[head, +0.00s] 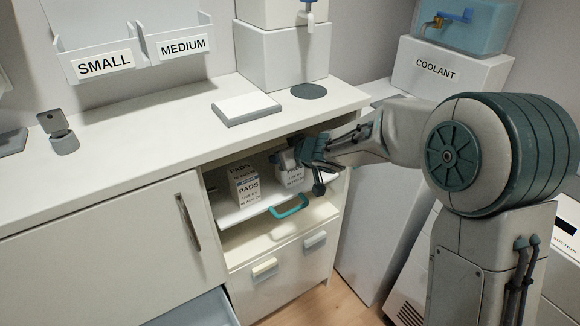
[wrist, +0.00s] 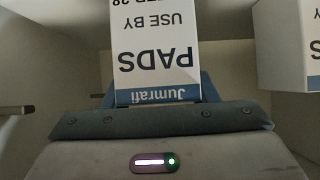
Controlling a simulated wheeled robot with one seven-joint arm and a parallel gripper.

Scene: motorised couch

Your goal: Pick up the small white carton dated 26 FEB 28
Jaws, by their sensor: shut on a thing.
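A small white carton (wrist: 155,45) fills the middle of the wrist view, upside down, with a blue band reading "Jumrafi", then "PADS" and "USE BY". Its date line is cut off at the frame's top, and only an ending like "EB 28" shows. My gripper (wrist: 157,92) is shut on this carton, with a teal finger at either side. In the head view my gripper (head: 300,158) reaches into the open cabinet bay over the right-hand PADS carton (head: 291,178), partly covering it. I cannot tell whether the carton is lifted off the shelf.
Another PADS carton (head: 244,188) stands to the left on the white pull-out shelf (head: 262,202); it shows at the wrist view's right edge (wrist: 292,45). A teal handle (head: 289,206) fronts the shelf. The countertop (head: 160,115) is close above; bay walls are near.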

